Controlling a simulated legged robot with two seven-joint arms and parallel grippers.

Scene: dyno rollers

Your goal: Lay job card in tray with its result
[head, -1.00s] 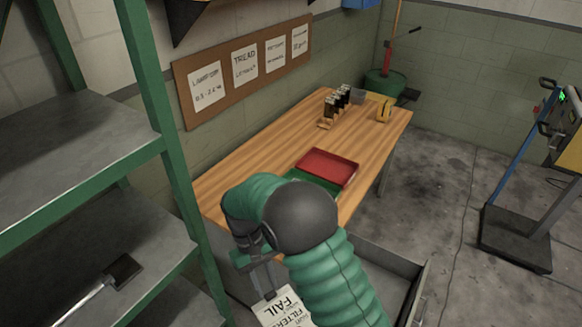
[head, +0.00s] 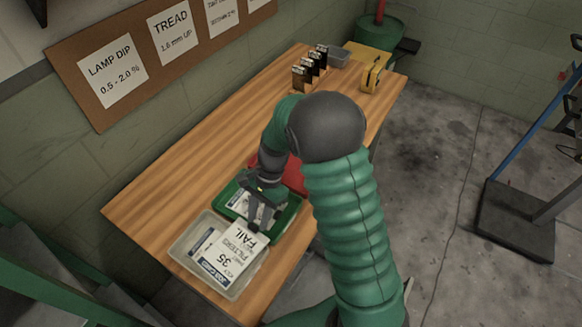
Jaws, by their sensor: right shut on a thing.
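My right gripper (head: 256,222) is shut on a white job card (head: 236,252), which reads FAIL, a filter line and 35. The card is above the pale grey tray (head: 179,246) at the bench's near end; I cannot tell whether it touches the tray. Other cards (head: 202,242) lie in this tray, partly covered by the held card. The green tray (head: 291,216) is just behind, under my gripper, with a white card (head: 238,203) in it. The red tray (head: 294,176) is farther back, mostly hidden by my right arm. My left gripper is out of view.
The wooden bench (head: 180,180) is clear along its wall side. Black-and-tan boxes (head: 310,67), a grey bin (head: 339,57) and a yellow item (head: 371,76) stand at its far end. A noticeboard (head: 95,85) hangs on the wall. Green shelving is at lower left.

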